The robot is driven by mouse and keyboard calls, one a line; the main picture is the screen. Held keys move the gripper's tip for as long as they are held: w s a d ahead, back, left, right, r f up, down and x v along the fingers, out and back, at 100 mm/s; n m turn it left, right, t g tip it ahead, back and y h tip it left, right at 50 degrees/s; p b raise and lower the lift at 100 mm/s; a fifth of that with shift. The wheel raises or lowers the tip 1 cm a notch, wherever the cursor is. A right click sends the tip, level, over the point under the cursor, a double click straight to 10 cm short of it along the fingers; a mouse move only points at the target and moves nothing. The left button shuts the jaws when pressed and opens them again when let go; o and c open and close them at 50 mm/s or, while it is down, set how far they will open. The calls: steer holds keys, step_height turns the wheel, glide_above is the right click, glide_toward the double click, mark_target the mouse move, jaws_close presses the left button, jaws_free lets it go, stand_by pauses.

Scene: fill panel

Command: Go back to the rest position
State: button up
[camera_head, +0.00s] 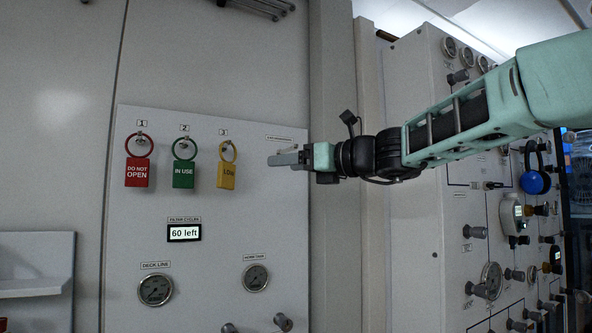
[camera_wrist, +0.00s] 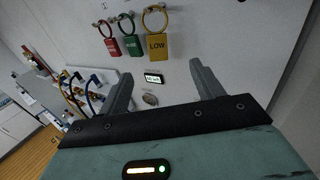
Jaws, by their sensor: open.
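My gripper (camera_head: 287,159) is in front of the fill panel (camera_head: 210,270), to the right of the hanging tags in the head view. In the wrist view my gripper (camera_wrist: 160,82) shows two grey fingers spread apart with nothing between them. A red "DO NOT OPEN" tag (camera_head: 138,172), a green "IN USE" tag (camera_head: 184,174) and a yellow "LOW" tag (camera_head: 227,176) hang by rings under the labels 1, 2 and 3. The wrist view also shows the yellow tag (camera_wrist: 157,46) beyond my gripper, apart from the fingers.
A display (camera_head: 184,233) reads "60 left" above two gauges, one on the left (camera_head: 155,289) and one on the right (camera_head: 255,277). A grey shelf (camera_head: 36,285) stands at the left. A second panel (camera_head: 420,220) with knobs and gauges stands at the right, behind my arm.

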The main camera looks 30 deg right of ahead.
steer(key=shift+s+d, duration=0.2)
steer(key=shift+s, duration=0.2)
steer(key=s+a+f+n+g, duration=0.4)
steer(key=a+f+n, duration=0.2)
steer(key=f, duration=0.3)
steer(key=s+a+f+n+g+h, duration=0.1)
steer(key=s+a+f+n+g, duration=0.4)
steer(key=f, duration=0.4)
steer(key=s+a+f+n+g, duration=0.2)
steer(key=s+a+f+n, duration=0.1)
steer(key=a+f+n, duration=0.6)
steer(key=s+d+f+n+g+h, duration=0.2)
steer(key=s+f+n+h, duration=0.1)
steer(key=s+f+n, duration=0.5)
steer(key=s+d+f+n+g+h, duration=0.2)
steer(key=s+f+n+h, duration=0.2)
steer(key=s+f+n, duration=0.5)
steer(key=shift+s+f+n+g, duration=0.15)
steer(key=shift+s+n+g, duration=0.15)
steer(key=shift+s+n, duration=0.15)
steer(key=shift+a, duration=0.1)
